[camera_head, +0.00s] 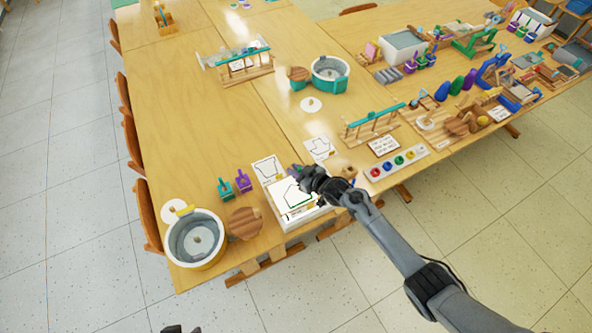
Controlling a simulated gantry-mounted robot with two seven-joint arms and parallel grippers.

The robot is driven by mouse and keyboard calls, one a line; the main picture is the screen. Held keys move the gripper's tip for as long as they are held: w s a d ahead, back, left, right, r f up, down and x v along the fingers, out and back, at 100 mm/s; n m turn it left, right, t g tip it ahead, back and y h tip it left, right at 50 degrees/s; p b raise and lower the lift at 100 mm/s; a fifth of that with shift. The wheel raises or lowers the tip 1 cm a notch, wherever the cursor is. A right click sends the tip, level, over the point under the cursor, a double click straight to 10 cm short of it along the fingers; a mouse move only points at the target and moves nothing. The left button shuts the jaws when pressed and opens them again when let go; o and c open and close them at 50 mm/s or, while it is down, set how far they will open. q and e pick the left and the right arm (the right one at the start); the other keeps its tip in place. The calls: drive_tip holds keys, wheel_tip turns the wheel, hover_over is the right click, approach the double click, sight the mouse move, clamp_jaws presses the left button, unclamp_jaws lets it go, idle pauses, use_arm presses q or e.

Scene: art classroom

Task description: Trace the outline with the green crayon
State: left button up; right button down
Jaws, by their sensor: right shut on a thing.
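A white sheet with a black outline (282,190) lies on a white stack or box near the table's front edge. A green line (301,204) runs along the lower right part of the outline. My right gripper (306,186) is over the right side of this sheet, shut on what I take to be the green crayon. The fingers hide the crayon, and I cannot tell whether its tip touches the paper. Only dark tips of my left gripper (182,329) show at the bottom edge, away from the table.
Other outline sheets (268,168) lie behind the sheet. A tray of paint pots (395,163) lies to the right. The left table middle is clear.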

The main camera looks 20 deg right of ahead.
drive_tip(key=shift+f, duration=0.1)
drive_tip(key=shift+f+b, duration=0.8)
drive_tip(key=shift+f+b, duration=0.55)
drive_tip(key=shift+f, duration=0.1)
drive_tip(key=shift+r, duration=0.1)
idle(0.4)
drive_tip(key=shift+w+a, duration=0.15)
drive_tip(key=shift+a, duration=0.15)
idle(0.4)
drive_tip(key=shift+a, duration=0.1)
idle(0.3)
drive_tip(key=shift+w+a+b, duration=0.3)
drive_tip(key=shift+a, duration=0.1)
idle(0.5)
drive_tip(key=shift+a, duration=0.2)
idle(0.4)
